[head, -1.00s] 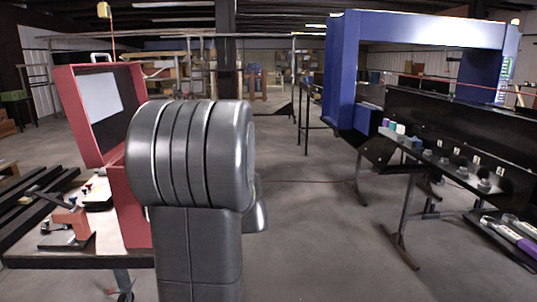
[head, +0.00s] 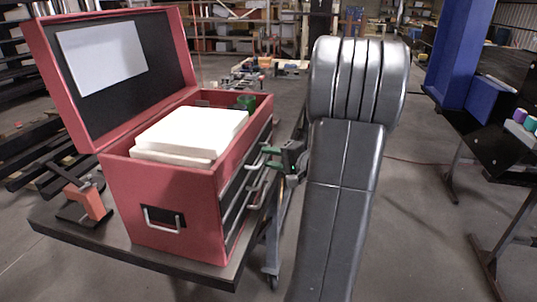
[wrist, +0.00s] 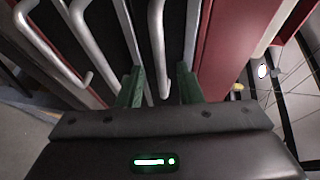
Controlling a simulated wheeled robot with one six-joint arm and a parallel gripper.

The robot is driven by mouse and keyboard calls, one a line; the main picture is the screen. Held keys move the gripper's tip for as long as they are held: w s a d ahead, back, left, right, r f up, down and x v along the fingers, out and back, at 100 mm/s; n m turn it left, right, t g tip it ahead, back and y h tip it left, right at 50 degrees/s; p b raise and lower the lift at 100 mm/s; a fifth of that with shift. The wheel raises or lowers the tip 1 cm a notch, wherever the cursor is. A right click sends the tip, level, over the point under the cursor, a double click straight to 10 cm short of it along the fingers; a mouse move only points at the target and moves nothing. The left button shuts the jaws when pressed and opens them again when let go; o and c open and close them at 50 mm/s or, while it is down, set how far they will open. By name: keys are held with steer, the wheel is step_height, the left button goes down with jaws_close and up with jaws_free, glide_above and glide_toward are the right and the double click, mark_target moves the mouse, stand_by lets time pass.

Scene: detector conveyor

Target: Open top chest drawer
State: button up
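The red tool chest (head: 160,200) stands on a table at the left in the head view, its lid raised. Its dark drawer fronts (head: 246,182) face right and look closed, with several metal bar handles. My gripper (head: 268,156) is at the upper handles, its green fingers pointing at the chest. In the wrist view, the two green fingers of my gripper (wrist: 159,84) are apart, with one silver handle bar (wrist: 157,45) between them. The bar does not visibly touch either finger. I cannot tell how deep it sits between them.
White blocks (head: 190,132) lie in the chest's open top. A red clamp-like tool (head: 88,200) stands on the table (head: 150,262) left of the chest. Open floor (head: 420,215) lies between my arm and the blue machine (head: 455,60) at right.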

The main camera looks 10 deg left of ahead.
steer(key=shift+w+a+f, duration=0.15)
steer(key=shift+a, duration=0.55)
jaws_close()
steer(key=shift+d, duration=0.1)
steer(key=d+b, duration=0.6)
steer(key=d, duration=1.4)
steer(key=shift+s+b, duration=0.35)
